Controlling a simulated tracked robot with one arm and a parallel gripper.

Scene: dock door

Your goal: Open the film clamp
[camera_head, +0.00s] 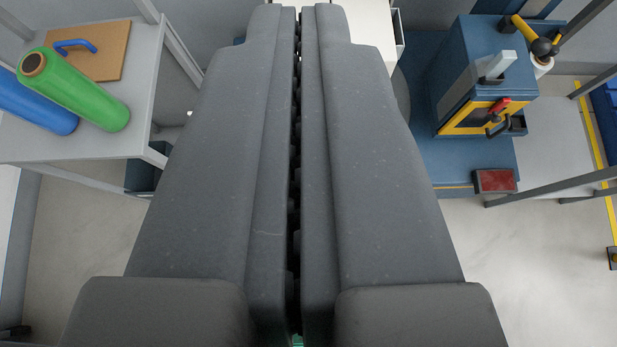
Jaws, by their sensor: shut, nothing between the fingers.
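My gripper (298,8) fills the middle of the view, its two long dark grey fingers side by side. They are shut, with only a thin dark seam between them and nothing held. A blue machine (468,60) stands to the right of the fingers, apart from them. Its yellow-edged front panel (462,119) carries a small red-handled lever (500,105) and a black bracket. A light grey upright handle (499,65) sits above. A yellow arm with a black knob (545,47) is at its top right, by a pale roll (541,66). I cannot tell which part is the film clamp.
A grey table (60,145) at the left holds a green roll (75,90), a blue roll (35,105) and a brown board (100,45) with a blue handle. A red pad (495,181) sits below the machine. Grey rails run at the right. Pale floor (530,260) is clear.

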